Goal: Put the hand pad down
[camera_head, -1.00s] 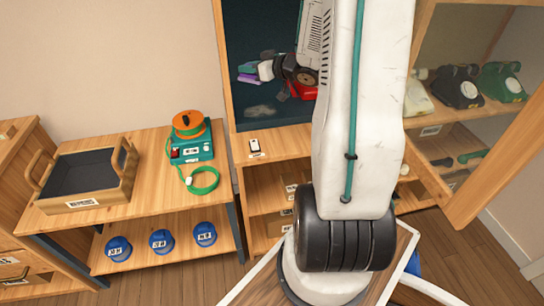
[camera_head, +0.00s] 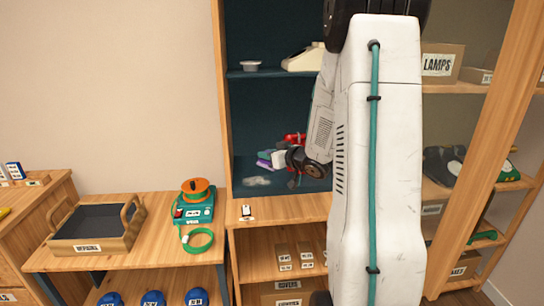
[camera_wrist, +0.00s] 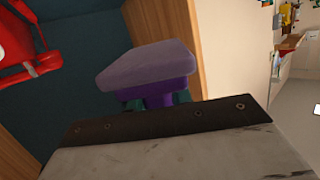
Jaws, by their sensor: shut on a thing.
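The hand pad, a purple block with a paler lavender top (camera_wrist: 147,66), fills the middle of the wrist view. My gripper (camera_wrist: 158,101) is shut on its lower purple part, with teal fingertips showing at both sides. In the head view the pad (camera_head: 264,157) is small, inside the dark teal cabinet (camera_head: 270,109), left of my wrist. It appears to be above the cabinet's lower shelf. Whether it touches anything beneath is not clear.
A red object (camera_wrist: 28,45) is close to the pad; it also shows behind my gripper in the head view (camera_head: 294,139). A pale grey patch (camera_head: 258,181) lies on the shelf below. A wooden side wall (camera_wrist: 168,35) stands close by. A small white item (camera_head: 246,211) lies on the ledge in front.

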